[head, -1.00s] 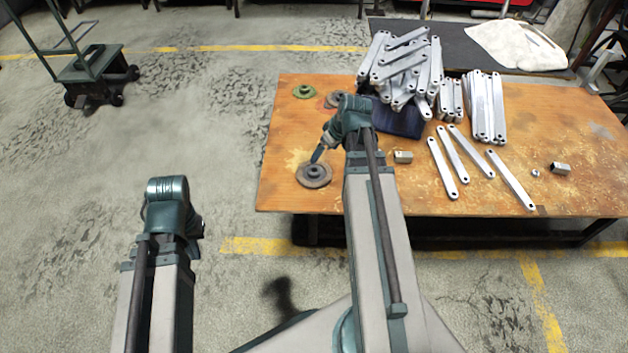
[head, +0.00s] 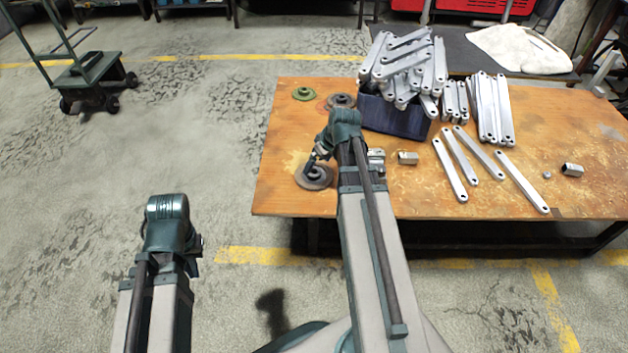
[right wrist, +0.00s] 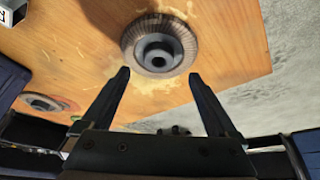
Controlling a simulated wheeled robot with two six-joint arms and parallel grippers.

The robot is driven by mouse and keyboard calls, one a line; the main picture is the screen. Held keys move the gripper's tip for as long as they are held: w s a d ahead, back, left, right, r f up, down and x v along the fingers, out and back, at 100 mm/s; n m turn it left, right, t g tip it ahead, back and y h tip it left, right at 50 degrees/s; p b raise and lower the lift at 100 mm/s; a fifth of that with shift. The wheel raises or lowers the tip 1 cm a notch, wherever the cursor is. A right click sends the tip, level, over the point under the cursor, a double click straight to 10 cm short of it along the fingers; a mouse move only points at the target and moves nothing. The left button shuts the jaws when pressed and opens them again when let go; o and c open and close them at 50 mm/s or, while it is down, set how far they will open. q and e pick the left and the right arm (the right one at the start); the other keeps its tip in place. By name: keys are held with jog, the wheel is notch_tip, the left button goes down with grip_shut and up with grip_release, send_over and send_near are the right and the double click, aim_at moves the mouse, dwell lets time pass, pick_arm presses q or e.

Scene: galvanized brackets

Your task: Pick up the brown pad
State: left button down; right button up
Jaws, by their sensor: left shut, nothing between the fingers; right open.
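The brown pad (head: 314,178), a round disc with a grey hub, lies flat near the left front edge of the wooden table. It also shows in the right wrist view (right wrist: 158,64), just beyond the fingertips. My right gripper (head: 312,161) is open and close above the pad, covering its far part in the head view. In the right wrist view its fingertips (right wrist: 160,74) are spread about as wide as the pad, with nothing between them. I cannot tell whether they touch it. My left gripper (head: 197,249) is shut and empty, away from the table over the floor, its fingers mostly hidden.
A green disc (head: 303,94) and another dark disc (head: 341,100) lie behind the pad. A blue bin (head: 388,120) heaped with metal brackets (head: 405,65) stands behind my right wrist. Loose brackets and metal blocks (head: 408,158) lie to the right on the table (head: 450,205).

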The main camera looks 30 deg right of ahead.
aim_at(314, 171)
jog(key=shift+b+x, duration=2.5)
jog(key=shift+x, duration=0.15)
jog(key=shift+s+d, duration=0.1)
jog(key=shift+d, duration=0.05)
jog(key=shift+c, duration=0.3)
grip_shut()
